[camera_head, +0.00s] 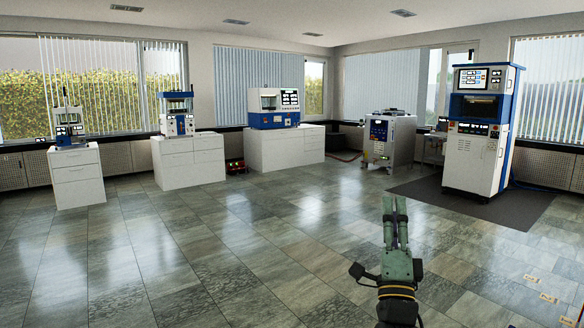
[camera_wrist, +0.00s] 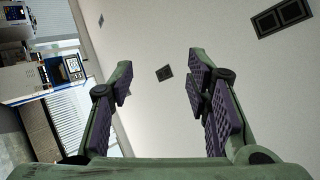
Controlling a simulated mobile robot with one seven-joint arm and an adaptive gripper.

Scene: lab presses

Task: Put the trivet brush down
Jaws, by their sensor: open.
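My gripper (camera_head: 395,205) stands up in front of me at the lower right of the head view, with its fingers pointing upward. In the wrist view my gripper (camera_wrist: 160,72) has its two green fingers with dark purple pads spread apart. Nothing is between them; only ceiling shows behind. I cannot make out a trivet brush in either view.
White cabinets along the far wall carry a small press (camera_head: 69,130), a second press (camera_head: 177,116) and a larger machine (camera_head: 275,106). A grey unit (camera_head: 389,140) and a tall blue-and-white press (camera_head: 478,135) on a dark mat (camera_head: 520,207) stand right. The tiled floor (camera_head: 215,250) is open.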

